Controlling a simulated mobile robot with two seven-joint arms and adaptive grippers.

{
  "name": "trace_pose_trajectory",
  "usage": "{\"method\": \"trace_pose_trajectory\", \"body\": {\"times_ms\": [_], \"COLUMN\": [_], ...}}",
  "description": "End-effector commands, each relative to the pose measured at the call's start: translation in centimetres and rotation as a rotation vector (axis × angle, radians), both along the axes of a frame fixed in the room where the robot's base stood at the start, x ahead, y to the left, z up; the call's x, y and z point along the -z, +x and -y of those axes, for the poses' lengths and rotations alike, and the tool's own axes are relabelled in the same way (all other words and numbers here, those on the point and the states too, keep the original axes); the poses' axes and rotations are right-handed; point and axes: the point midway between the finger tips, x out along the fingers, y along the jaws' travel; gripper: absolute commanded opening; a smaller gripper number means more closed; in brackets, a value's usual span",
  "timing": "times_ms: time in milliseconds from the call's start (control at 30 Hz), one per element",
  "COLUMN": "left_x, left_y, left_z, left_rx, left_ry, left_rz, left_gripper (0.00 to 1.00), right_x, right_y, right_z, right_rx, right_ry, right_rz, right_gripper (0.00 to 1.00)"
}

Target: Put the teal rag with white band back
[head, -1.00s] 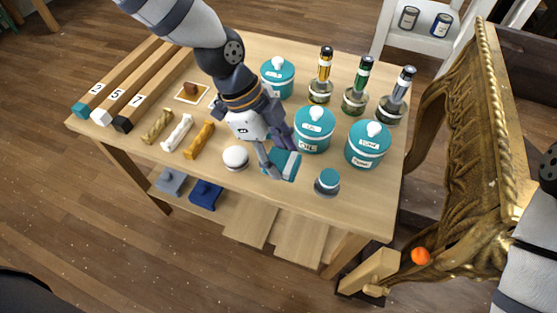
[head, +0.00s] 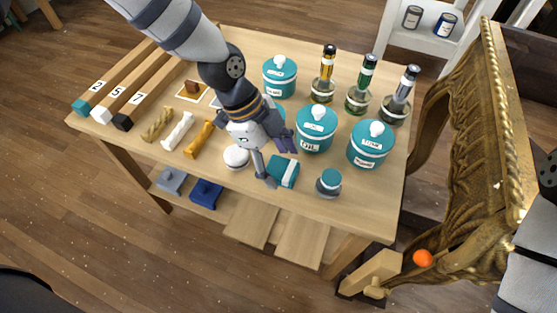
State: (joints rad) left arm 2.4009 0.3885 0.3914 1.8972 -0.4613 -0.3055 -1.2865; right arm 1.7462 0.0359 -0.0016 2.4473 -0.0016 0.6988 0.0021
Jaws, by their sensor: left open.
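The teal rag with a white band (head: 286,174) lies folded near the front edge of the table, between the white round knob-like piece and a small teal-topped jar. My left gripper (head: 275,160) is open right at the rag. One finger is at the rag's left side and the other is above its far side. The gripper hides part of the rag, and I cannot tell whether the fingers touch it. My right gripper is out of view; only part of my right arm shows at the right edge.
The wooden table (head: 300,205) holds teal lidded tins (head: 317,130), several bottles (head: 358,98), a small jar (head: 329,183), a white round piece (head: 236,157) and moulding pieces (head: 178,131). Grey and blue items (head: 206,192) lie on the lower shelf. A gilt frame (head: 490,150) stands at right.

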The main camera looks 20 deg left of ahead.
Motion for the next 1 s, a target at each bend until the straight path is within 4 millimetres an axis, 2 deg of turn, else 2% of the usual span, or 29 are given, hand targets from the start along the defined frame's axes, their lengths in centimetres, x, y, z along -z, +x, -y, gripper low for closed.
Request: {"method": "trace_pose_trajectory", "body": {"times_ms": [200, 400, 567, 1000], "left_x": [-5.9, -9.8, -10.8, -10.7], "left_y": [0.3, 0.3, 0.2, 0.2], "left_z": [-2.2, -3.9, -4.4, -4.5], "left_rx": [-0.003, -0.003, -0.001, 0.0], "left_ry": [-0.002, -0.001, 0.0, 0.0], "left_rz": [0.015, 0.009, 0.003, 0.001], "left_gripper": [0.66, 0.66, 0.66, 0.66], "right_x": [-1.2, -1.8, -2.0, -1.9], "right_y": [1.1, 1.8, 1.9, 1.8], "right_z": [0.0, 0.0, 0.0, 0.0], "right_rx": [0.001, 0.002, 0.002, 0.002], "right_ry": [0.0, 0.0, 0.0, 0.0], "right_rz": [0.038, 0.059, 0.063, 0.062], "right_gripper": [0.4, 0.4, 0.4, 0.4]}}
